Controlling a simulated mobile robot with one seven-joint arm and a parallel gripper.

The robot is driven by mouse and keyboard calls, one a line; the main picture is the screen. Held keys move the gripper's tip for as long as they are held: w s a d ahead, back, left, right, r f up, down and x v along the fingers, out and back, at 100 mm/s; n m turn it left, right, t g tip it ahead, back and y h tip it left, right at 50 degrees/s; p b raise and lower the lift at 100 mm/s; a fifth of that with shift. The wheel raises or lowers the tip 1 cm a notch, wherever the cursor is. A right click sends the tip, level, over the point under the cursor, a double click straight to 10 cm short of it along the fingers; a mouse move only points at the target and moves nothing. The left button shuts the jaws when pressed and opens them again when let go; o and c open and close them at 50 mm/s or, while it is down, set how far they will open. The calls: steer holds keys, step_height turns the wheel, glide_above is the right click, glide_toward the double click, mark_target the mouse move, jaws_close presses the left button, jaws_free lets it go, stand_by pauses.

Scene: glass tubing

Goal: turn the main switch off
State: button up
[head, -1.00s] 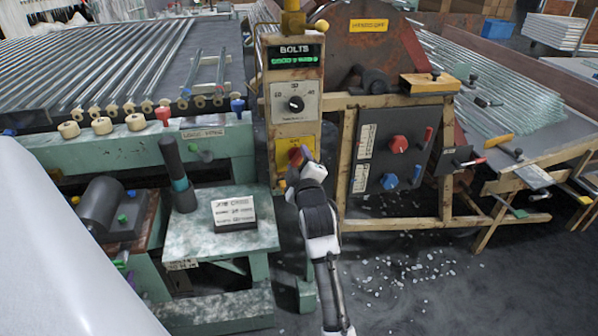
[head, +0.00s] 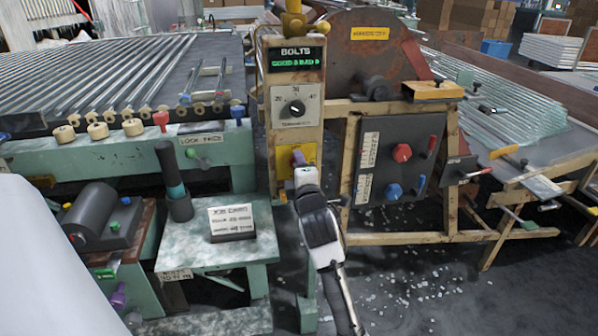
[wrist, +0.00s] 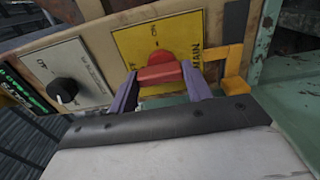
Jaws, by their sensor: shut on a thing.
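The main switch is a red handle (wrist: 160,73) on a yellow plate marked MAIN (wrist: 142,42), seen in the wrist view. My gripper (wrist: 160,82) has one purple-grey finger on each side of the handle and is shut on it. In the head view the yellow plate (head: 283,160) is low on the upright control post, under the dial. My gripper (head: 299,158) reaches it from below and hides the red handle there. I cannot read the switch's off mark clearly.
A black dial (head: 297,107) and green display (head: 297,57) sit above on the post. A dark panel with red and blue knobs (head: 400,165) stands to the right. A small green bench (head: 185,248) is on the left. Glass bits litter the floor.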

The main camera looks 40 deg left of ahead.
stand_by(0.3)
steer(key=o, duration=1)
steer(key=shift+s+d, duration=0.15)
